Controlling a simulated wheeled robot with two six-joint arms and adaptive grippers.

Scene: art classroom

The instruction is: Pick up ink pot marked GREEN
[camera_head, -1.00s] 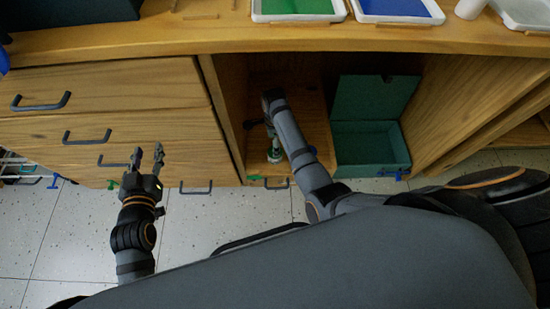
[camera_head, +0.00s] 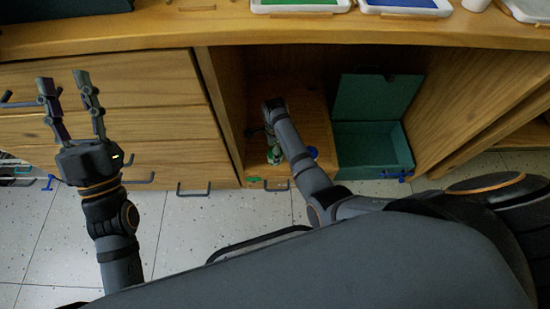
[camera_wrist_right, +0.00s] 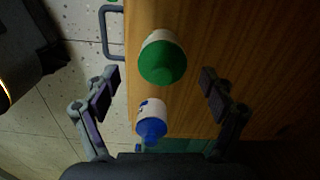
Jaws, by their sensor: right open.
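The green-capped ink pot (camera_wrist_right: 162,58) with a white body is in the right wrist view, in line with the gap between my right fingers and just beyond their tips. In the head view the green pot (camera_head: 274,154) stands on the wooden cupboard floor, close to my right forearm. Its marking is not readable. My right gripper (camera_wrist_right: 157,78) is open and empty; in the head view it is mostly hidden by its own arm. My left gripper (camera_head: 63,79) is open and empty before the drawers.
An open teal box (camera_head: 372,150) stands in the cupboard right of my right arm. Cupboard walls enclose that space. Drawers with dark handles (camera_head: 193,190) are on the left. Green and blue trays (camera_head: 405,7) sit on the top above.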

